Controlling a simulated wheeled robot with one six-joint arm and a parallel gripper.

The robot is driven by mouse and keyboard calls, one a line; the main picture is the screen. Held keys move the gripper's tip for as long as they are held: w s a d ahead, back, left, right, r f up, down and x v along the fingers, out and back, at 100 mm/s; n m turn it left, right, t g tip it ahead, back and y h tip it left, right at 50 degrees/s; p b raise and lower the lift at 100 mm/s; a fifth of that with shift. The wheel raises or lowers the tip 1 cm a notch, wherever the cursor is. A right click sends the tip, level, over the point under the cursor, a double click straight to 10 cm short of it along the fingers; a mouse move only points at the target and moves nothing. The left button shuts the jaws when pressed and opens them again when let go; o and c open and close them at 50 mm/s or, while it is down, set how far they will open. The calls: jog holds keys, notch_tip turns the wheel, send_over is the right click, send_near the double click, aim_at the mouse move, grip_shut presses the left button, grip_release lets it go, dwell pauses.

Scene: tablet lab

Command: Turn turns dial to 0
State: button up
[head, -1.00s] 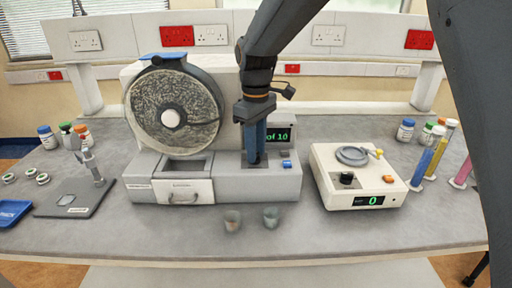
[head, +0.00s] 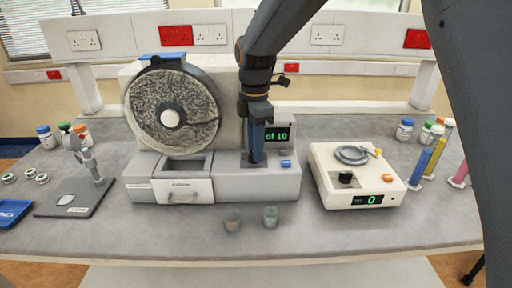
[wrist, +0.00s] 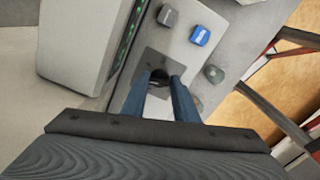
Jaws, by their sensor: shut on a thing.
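The turns dial (wrist: 157,91) is a dark knob on a dark square plate on top of the grey drum machine (head: 222,187). It shows between my fingertips in the wrist view; my fingers hide it in the head view. My gripper (head: 257,158) points down with its blue fingers shut on the dial, and it also shows in the wrist view (wrist: 160,82). The machine's display (head: 277,135) shows green text ending in "of 10"; its left part is hidden behind my gripper.
A blue button (head: 286,164) and a grey button (wrist: 168,16) sit beside the dial. The large round drum (head: 173,112) stands to the left. A cream device (head: 335,186) reading 0 stands to the right. Two small glass cups (head: 270,217) stand in front.

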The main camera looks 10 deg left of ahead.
jog(key=n, duration=0.5)
jog(key=shift+w+a+n, duration=0.1)
jog(key=shift+a+n, duration=0.05)
jog(key=shift+n, duration=0.15)
jog(key=n+b, duration=0.1)
jog(key=n, duration=0.4)
jog(key=shift+a+r, duration=0.1)
jog(key=shift+a, duration=0.05)
jog(key=shift+n, duration=0.4)
jog(key=o, duration=1.1)
jog(key=shift+c, duration=0.2)
notch_tip(320, 180, up, 8)
jog(key=b, duration=0.2)
